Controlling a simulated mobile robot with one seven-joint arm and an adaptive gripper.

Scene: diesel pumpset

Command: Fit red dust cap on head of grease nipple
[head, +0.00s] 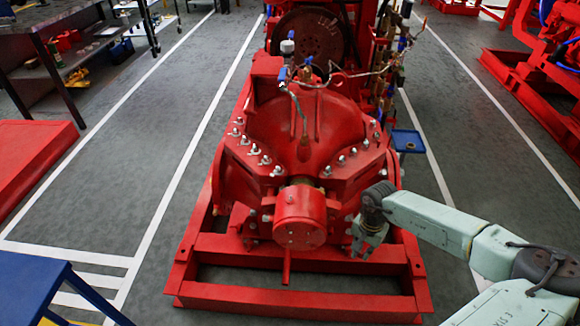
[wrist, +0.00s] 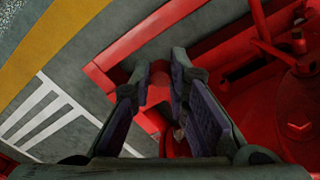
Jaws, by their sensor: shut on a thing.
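My gripper (head: 362,240) is at the right of the red pump's round end housing (head: 299,222), low over the red base frame in the head view. In the wrist view my gripper (wrist: 160,78) has its two dark fingers closed on a small red piece, taken as the red dust cap (wrist: 158,91). Its outline is hard to tell from the red frame behind it. The cap cannot be made out in the head view. I cannot pick out the grease nipple in either view.
The red base frame (head: 300,303) runs under and in front of the pump. Bolts with nuts line the casing flange (head: 254,149). A small blue tray (head: 408,141) is at the pump's right. A blue stand (head: 30,290) is at the lower left.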

